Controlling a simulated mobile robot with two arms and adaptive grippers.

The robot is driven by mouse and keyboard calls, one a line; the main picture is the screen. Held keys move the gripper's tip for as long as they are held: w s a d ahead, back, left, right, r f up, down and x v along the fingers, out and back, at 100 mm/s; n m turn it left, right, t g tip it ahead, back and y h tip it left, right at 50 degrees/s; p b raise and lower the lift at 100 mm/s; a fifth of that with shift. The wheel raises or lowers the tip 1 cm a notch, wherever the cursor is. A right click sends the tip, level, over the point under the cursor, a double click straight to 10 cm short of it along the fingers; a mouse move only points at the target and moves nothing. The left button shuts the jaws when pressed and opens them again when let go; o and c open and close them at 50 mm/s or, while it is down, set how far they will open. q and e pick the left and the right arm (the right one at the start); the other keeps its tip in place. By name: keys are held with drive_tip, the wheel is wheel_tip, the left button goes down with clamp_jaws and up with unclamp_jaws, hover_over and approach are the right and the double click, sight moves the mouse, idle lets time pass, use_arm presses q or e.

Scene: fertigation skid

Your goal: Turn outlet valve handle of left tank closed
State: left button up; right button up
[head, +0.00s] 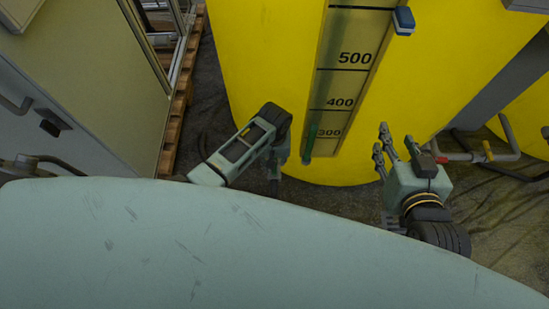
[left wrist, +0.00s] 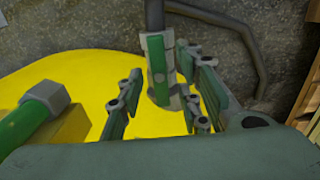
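The yellow left tank (head: 270,60) stands ahead, with a level scale on its front. In the left wrist view, a grey valve body with a green handle (left wrist: 157,62) sits at the end of a dark pipe beside the tank (left wrist: 75,70). The handle appears in line with the pipe. My left gripper (left wrist: 165,108) is open, its fingers on either side of the valve; contact cannot be told. In the head view, my left gripper (head: 278,160) is low before the tank, its fingertips mostly hidden. My right gripper (head: 392,148) is open and empty, right of the scale.
A green bar with a grey hexagonal end (left wrist: 40,105) is at the left wrist view's left edge. A grey cabinet (head: 95,75) and wooden pallet (head: 178,115) stand left. A blue piece (head: 403,20) sits by the scale.

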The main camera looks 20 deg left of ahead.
use_arm(q)
clamp_jaws()
